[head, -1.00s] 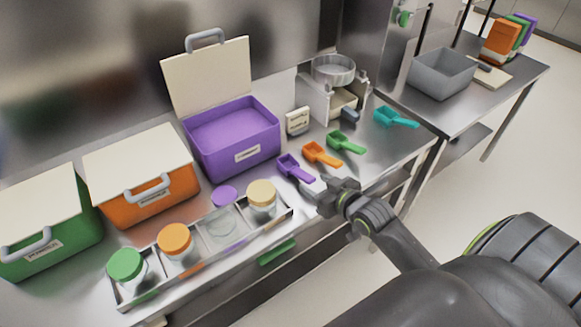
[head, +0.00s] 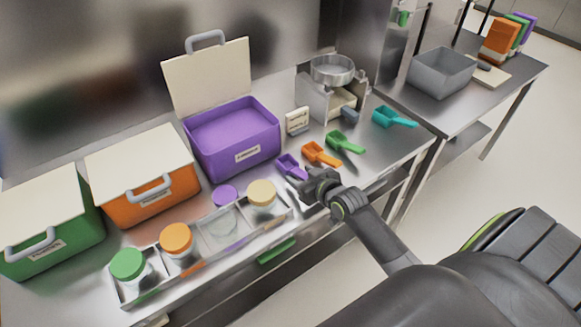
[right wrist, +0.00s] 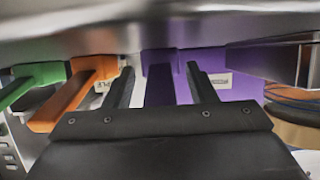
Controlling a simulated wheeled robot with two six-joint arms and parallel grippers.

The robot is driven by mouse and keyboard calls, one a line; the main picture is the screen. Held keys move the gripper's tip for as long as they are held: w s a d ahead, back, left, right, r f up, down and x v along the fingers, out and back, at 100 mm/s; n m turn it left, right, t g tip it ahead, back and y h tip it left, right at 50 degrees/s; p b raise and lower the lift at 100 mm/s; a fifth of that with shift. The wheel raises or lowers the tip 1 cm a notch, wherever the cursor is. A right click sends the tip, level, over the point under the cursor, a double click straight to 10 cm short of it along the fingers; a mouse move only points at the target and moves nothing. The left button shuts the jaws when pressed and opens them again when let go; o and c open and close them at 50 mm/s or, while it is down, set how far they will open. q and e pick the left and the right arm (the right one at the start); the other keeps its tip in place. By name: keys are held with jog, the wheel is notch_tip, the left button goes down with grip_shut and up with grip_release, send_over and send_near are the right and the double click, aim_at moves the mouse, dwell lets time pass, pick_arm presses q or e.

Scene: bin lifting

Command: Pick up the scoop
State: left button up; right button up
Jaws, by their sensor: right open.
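The purple scoop (head: 289,165) lies on the steel counter in front of the open purple bin (head: 232,142). In the right wrist view the purple scoop's handle (right wrist: 160,88) shows between the two fingers. My right gripper (head: 302,184) is open at the handle end of the purple scoop; it also shows in the right wrist view (right wrist: 161,82). Whether the fingers touch the handle cannot be told. An orange scoop (head: 319,153), a green scoop (head: 345,143) and a teal scoop (head: 394,117) lie further right. My left gripper is not in view.
A tray (head: 204,243) of lidded jars stands at the front edge, left of my right gripper. Closed orange (head: 158,195) and green (head: 57,240) bins stand at left. A sieve (head: 333,70) sits on a stand behind the scoops.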

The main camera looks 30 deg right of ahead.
aim_at(302, 173)
jog(key=c, duration=1)
notch_tip(302, 173, up, 10)
